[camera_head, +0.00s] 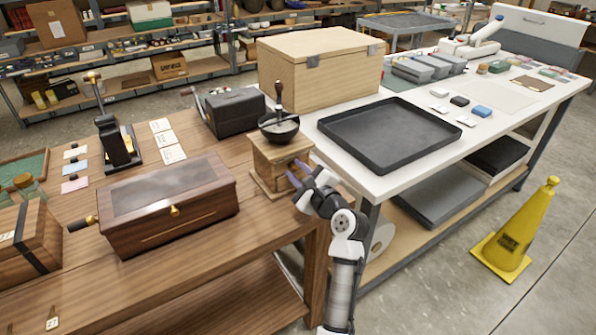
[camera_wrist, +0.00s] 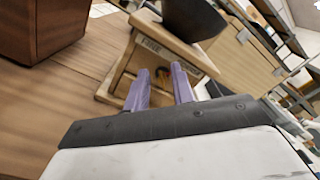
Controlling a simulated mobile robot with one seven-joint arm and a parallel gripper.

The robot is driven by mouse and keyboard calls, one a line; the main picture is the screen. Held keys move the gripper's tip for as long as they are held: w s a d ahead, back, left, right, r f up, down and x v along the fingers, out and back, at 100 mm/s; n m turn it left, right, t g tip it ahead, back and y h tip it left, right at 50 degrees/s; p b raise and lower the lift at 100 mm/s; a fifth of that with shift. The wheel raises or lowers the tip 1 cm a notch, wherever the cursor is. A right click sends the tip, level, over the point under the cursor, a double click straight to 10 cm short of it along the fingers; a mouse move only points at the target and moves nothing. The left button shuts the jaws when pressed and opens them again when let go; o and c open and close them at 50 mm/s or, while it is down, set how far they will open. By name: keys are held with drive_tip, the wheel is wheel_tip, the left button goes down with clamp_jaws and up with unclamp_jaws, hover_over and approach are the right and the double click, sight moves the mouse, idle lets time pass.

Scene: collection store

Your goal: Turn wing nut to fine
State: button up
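A wooden box coffee grinder (camera_head: 268,167) with a dark metal bowl and an upright crank handle stands at the right end of the brown wooden table. My gripper (camera_head: 298,173) is at the grinder's right side. In the wrist view its two purple fingers (camera_wrist: 161,76) are apart. I cannot tell whether they touch the brass part.
A glass-topped wooden box (camera_head: 170,208) stands left of the grinder. A black tray (camera_head: 388,135) and a large pale wooden chest (camera_head: 318,72) are on the white table behind. A yellow cone (camera_head: 518,230) stands on the floor at right. The floor in front of it is clear.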

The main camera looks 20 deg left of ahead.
drive_tip(key=shift+c, duration=0.5)
clamp_jaws()
drive_tip(key=shift+n, duration=0.3)
drive_tip(key=n+b, duration=0.1)
drive_tip(key=n, duration=0.1)
drive_tip(key=n+b, duration=0.1)
drive_tip(key=shift+s+a+f+n, duration=0.1)
drive_tip(key=shift+s+f+n, duration=0.05)
drive_tip(key=shift+f+n, duration=0.25)
drive_tip(key=n+b, duration=0.2)
drive_tip(key=n, duration=0.1)
drive_tip(key=shift+f+n+b, duration=0.25)
drive_tip(key=shift+n+b, duration=0.05)
drive_tip(key=shift+b, duration=0.05)
drive_tip(key=n+b, duration=0.4)
drive_tip(key=n, duration=0.1)
drive_tip(key=shift+f, duration=0.35)
drive_tip(key=shift+f+n+b, duration=0.1)
drive_tip(key=shift+n+b, duration=1.75)
drive_tip(key=shift+n, duration=0.65)
